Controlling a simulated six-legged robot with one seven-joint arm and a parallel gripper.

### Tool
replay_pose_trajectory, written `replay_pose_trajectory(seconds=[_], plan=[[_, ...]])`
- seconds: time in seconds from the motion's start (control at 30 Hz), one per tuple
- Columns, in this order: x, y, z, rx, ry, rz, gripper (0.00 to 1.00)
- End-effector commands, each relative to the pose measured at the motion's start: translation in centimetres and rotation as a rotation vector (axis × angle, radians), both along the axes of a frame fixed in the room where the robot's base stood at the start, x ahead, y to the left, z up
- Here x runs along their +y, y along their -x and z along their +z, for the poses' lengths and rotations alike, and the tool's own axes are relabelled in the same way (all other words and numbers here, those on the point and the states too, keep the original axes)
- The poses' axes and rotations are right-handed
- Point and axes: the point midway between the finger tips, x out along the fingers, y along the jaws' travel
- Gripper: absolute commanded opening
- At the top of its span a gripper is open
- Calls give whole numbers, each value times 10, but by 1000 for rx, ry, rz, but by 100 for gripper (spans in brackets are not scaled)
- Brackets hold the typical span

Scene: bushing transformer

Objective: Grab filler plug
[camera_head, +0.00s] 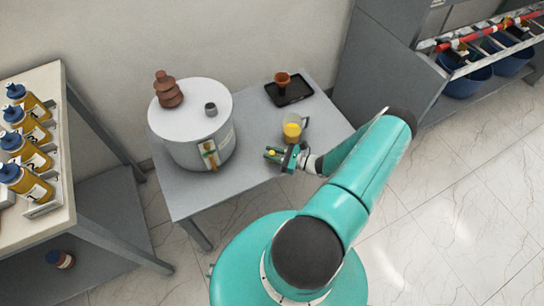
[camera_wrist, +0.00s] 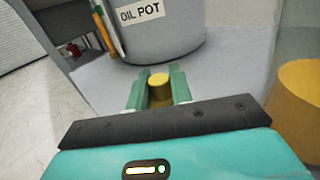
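My gripper (camera_head: 273,154) is low over the grey table, at the right of the large oil pot. In the wrist view its two green fingers (camera_wrist: 159,88) stand on either side of a small yellow cylinder, which looks like the filler plug (camera_wrist: 159,86). I see no clear gap between the fingers and the plug, so they look shut on it. The yellow plug shows as a small spot between the fingers in the head view. Whether its base rests on the table or is lifted is hidden.
The oil pot (camera_head: 186,116) carries a brown ribbed bushing (camera_head: 166,90) and a short grey neck (camera_head: 211,110). A clear cup of yellow liquid (camera_head: 293,130) stands close by my gripper. A black tray (camera_head: 291,93) holds a brown part (camera_head: 282,79). Yellow bottles (camera_head: 28,153) stand on the left bench.

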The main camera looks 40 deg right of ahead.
Motion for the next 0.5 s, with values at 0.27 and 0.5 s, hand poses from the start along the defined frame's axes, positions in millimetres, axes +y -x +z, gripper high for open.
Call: replay_pose_trajectory(seconds=[0.27, 0.5], plan=[[0, 0, 0, 0, 0, 0, 0], [-1, 0, 5, -1, 2, 0, 0]])
